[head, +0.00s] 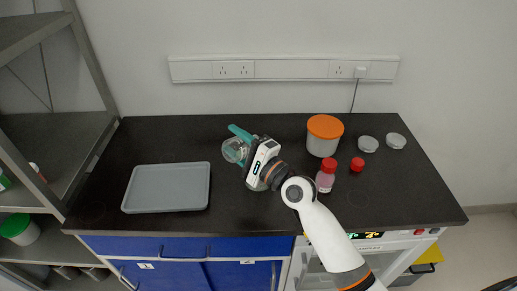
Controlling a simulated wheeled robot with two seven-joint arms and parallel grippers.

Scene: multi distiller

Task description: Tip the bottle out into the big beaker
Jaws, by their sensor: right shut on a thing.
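My right gripper (241,147) is over the middle of the black counter, its teal fingers on either side of a clear glass vessel (233,151). It is shut on this vessel. The vessel is partly hidden by the fingers, and I cannot tell whether it is a bottle or the big beaker, or whether it touches the counter. A bottle with a red cap and pinkish contents (325,178) stands upright on the counter, close beside my right arm. My left gripper is not in view.
A grey tray (128,203) lies on the left of the counter. A white tub with an orange lid (323,144) stands behind the red-capped bottle. A red cap (357,164) and two grey round lids (368,144) (396,140) lie at the right. The back left counter is clear.

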